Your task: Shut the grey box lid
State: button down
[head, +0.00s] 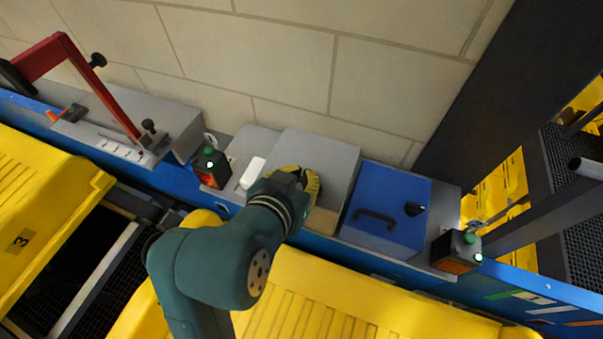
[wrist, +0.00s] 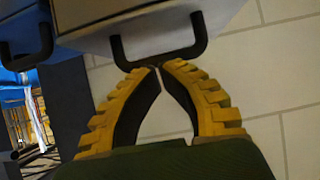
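The grey box (head: 325,160) stands against the wall in the middle of the head view. Its lid looks raised, with a strip of brown (head: 320,221) showing at the front below it. In the wrist view a grey panel, apparently the lid (wrist: 150,22), carries a black U-shaped handle (wrist: 192,52). My gripper (head: 312,182) is in front of the box in the head view. In the wrist view my gripper (wrist: 157,68) has its yellow-and-black fingertips together at the handle bar. Whether they touch it, I cannot tell. Nothing shows between the fingers.
A blue box (head: 390,195) with a black handle stands right of the grey box. Green-button boxes stand at left (head: 211,167) and right (head: 456,252). A white piece (head: 252,173) lies left of my gripper. A red arm (head: 105,95) stands far left. Yellow trays (head: 350,300) run along the front.

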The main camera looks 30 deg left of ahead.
jog(key=shift+f, duration=0.2)
jog(key=s+r+p, duration=0.2)
jog(key=s+r, duration=0.7)
jog(key=r, duration=0.1)
jog(key=shift+d, duration=0.4)
